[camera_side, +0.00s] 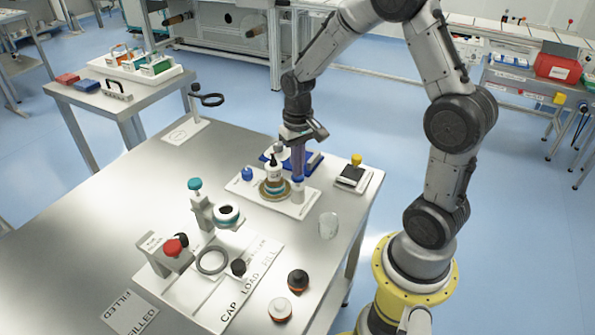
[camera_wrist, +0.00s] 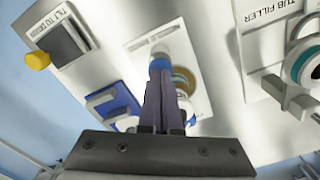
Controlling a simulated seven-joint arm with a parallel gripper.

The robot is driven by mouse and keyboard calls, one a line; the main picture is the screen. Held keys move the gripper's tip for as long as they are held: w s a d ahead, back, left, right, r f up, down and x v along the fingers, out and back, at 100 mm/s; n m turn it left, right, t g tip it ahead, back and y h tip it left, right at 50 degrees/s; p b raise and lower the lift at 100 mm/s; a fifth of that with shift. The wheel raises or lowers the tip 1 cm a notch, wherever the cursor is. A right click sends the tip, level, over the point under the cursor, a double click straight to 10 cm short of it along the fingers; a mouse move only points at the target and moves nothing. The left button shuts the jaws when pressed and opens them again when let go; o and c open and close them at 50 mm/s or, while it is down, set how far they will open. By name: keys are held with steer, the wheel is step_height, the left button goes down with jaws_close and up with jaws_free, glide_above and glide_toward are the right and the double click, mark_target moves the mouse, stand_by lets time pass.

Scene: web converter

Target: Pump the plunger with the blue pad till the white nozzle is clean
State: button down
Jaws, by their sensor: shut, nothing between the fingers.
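A round blue pad (camera_side: 298,181) on a short pale post stands on a white plate (camera_side: 296,207), right of a gold-rimmed ring. My gripper (camera_side: 298,174) is shut and empty, pointing down directly above this pad. In the wrist view the blue pad (camera_wrist: 158,64) shows just beyond the fingertips (camera_wrist: 161,76); whether they touch it I cannot tell. A white bottle-like piece with a dark tip (camera_side: 273,170) stands on the gold ring (camera_side: 262,189), left of my fingers. I cannot make out dirt on a nozzle.
Another blue knob (camera_side: 246,174) stands left of the ring. A blue tray (camera_side: 312,160) lies behind my fingers. A tilt stand with a yellow knob (camera_side: 356,160) is at right. The tub filler (camera_side: 227,213) stands front left. A clear cup (camera_side: 328,225) is near the table's edge.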

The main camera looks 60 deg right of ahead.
steer(key=shift+r, duration=1.25)
step_height(320, 180, up, 6)
stand_by(0.5)
steer(key=s+a+r+n+t, duration=0.25)
steer(key=s+a+r, duration=0.35)
steer(key=r, duration=0.4)
steer(key=s+a+f+n+t, duration=0.2)
steer(key=s+a, duration=0.3)
steer(key=s, duration=0.5)
steer(key=shift+s+n+t, duration=0.2)
steer(key=shift+n+t, duration=0.35)
steer(key=shift+n, duration=0.2)
